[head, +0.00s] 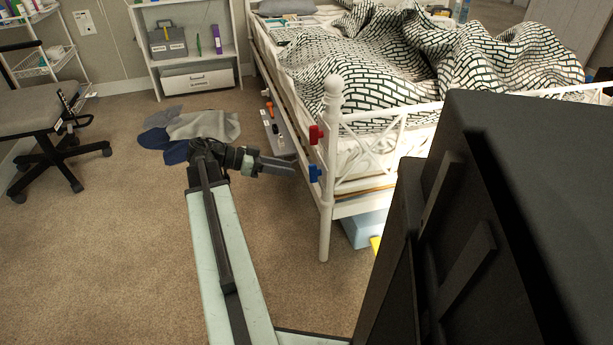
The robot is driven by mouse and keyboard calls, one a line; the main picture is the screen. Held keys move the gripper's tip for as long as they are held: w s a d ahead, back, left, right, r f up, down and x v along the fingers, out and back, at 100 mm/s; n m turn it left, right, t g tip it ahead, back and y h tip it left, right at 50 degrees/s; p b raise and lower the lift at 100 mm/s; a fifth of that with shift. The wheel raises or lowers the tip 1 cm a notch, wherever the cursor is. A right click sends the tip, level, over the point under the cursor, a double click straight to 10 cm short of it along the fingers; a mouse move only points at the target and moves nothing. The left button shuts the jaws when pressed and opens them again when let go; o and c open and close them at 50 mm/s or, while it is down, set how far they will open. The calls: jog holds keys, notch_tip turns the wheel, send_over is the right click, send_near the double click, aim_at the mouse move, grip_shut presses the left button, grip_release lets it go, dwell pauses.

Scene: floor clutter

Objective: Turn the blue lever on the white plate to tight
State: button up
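The blue lever (315,173) sticks out beside the white bed post, low on the bed's left side. A red lever or handle (316,134) sits just above it. A pale plate (285,139) runs along the bed's side behind them, seen at a steep angle, with small orange, white and dark parts on it. My gripper (294,168) points right, with its fingertips just left of the blue lever in the picture. I cannot tell whether they touch it, nor how far the fingers are apart. Any tight marking is too small to read.
The bed's white post (328,200) stands right of the levers. Grey and blue cloths (195,128) lie on the carpet behind my gripper. An office chair (45,130) is at left, a white shelf (197,50) at the back.

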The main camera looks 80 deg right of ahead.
aim_at(315, 173)
jog(key=b+x, duration=0.3)
jog(key=x, duration=0.4)
jog(key=shift+s, duration=0.25)
jog(key=shift+d+f, duration=0.1)
jog(key=shift+d, duration=0.05)
grip_shut()
